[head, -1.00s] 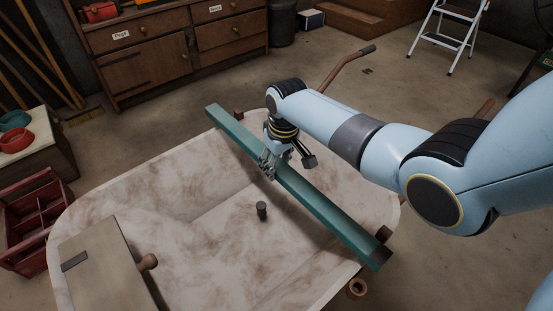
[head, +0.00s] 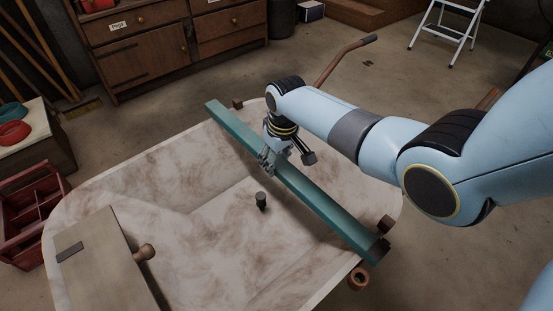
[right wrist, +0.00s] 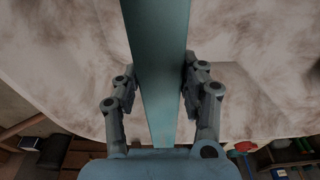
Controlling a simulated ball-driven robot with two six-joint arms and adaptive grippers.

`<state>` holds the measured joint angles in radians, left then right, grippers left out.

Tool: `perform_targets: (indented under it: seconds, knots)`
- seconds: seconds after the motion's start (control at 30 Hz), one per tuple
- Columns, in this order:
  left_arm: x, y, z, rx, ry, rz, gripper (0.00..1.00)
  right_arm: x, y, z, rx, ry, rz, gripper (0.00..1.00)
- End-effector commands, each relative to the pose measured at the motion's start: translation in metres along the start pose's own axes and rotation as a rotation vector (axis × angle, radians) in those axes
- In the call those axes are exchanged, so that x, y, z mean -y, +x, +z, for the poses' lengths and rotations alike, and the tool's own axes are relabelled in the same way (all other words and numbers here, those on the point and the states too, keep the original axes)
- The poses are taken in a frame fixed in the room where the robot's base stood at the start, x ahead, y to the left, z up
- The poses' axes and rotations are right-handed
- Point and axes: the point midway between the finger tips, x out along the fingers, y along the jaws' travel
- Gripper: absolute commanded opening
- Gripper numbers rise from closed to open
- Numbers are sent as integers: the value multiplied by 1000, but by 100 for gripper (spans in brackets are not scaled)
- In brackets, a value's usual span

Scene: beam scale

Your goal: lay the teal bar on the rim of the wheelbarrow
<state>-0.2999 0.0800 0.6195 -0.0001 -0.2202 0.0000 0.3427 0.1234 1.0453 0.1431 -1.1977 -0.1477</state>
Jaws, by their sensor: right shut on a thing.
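The teal bar (head: 318,200) lies lengthwise across the wheelbarrow (head: 150,172), a pale, brown-stained tray. Its far end is by the far rim and its near end is by the right rim, close to a dark wooden block. I cannot tell whether it touches the rim at either end. My right gripper (head: 268,160) is shut on the bar near its middle, from above. In the right wrist view the bar (right wrist: 158,60) runs between the two fingers (right wrist: 160,95), with the tray beneath. My left gripper is not in view.
A board with a wooden knob (head: 105,262) lies on the tray's near left. A small dark peg (head: 261,199) stands in the tray. A red crate (head: 30,215) is at the left. A wooden cabinet (head: 150,50) stands behind. Wheelbarrow handles stick out at the back right.

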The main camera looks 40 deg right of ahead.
Motion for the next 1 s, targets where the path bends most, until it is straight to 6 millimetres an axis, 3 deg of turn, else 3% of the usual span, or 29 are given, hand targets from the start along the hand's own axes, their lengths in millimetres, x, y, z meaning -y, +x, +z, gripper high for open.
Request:
perform_targets:
  seconds: [0.8,0.83,1.0]
  knots:
    - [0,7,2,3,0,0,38,0,12,1,-2,0,0,0]
    - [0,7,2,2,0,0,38,0,12,1,-2,0,0,43]
    - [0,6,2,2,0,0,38,0,12,1,-1,0,0,65]
